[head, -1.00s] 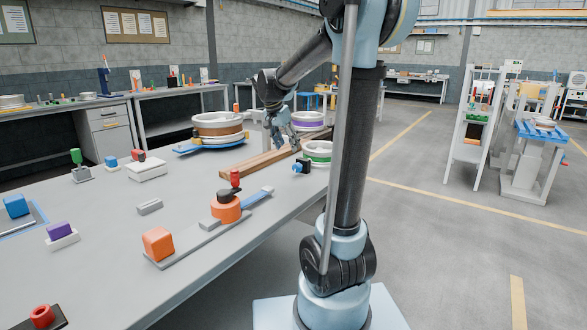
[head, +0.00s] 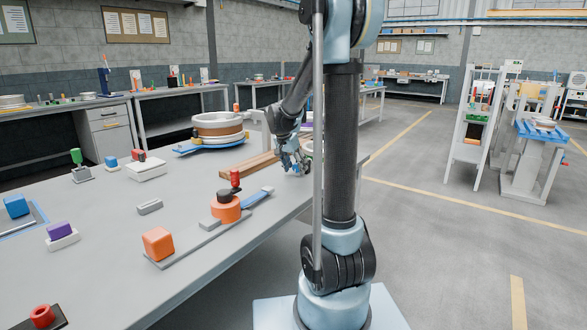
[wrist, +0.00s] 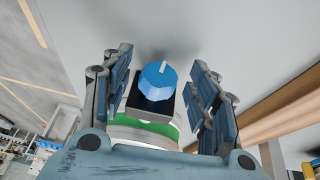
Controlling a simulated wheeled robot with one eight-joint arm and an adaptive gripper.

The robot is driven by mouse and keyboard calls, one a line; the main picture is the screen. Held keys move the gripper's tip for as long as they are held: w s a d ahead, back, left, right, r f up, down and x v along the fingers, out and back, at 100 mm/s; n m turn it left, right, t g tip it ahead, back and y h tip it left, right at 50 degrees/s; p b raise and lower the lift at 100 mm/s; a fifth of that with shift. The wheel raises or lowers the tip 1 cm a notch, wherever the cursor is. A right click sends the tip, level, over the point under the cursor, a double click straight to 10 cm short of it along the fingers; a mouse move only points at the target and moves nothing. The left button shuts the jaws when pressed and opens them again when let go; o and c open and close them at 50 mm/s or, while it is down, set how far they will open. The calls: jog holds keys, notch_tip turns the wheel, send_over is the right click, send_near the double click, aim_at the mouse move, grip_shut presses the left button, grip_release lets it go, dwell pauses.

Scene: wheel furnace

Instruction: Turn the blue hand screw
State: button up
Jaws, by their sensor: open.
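The blue hand screw (wrist: 158,82) is a faceted blue knob with a white mark on its rim, seated on a black block (wrist: 150,109). In the wrist view it sits between the two open fingers of my gripper (wrist: 160,72), with a visible gap on each side. In the head view my gripper (head: 296,168) is low over the right edge of the grey table, and it and my arm hide the blue screw there.
A white and green ring (wrist: 146,128) lies right by the black block. A wooden beam (head: 250,164) lies beside my gripper. An orange clamp with a red knob (head: 227,206) stands nearer on the table (head: 110,235). Stacked rings (head: 218,128) stand behind.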

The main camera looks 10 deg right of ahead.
jog(key=shift+c, duration=0.3)
jog(key=c, duration=1)
jog(key=shift+w+a+n+g+h, duration=0.15)
jog(key=shift+n+g+h, duration=0.05)
jog(key=shift+g+h, duration=0.55)
jog(key=shift+w+a+n+g+h, duration=0.1)
jog(key=shift+a+n+g+h, duration=0.1)
jog(key=shift+g+h, duration=0.55)
jog(key=o, duration=1.1)
jog(key=shift+d, duration=0.1)
jog(key=shift+c, duration=0.2)
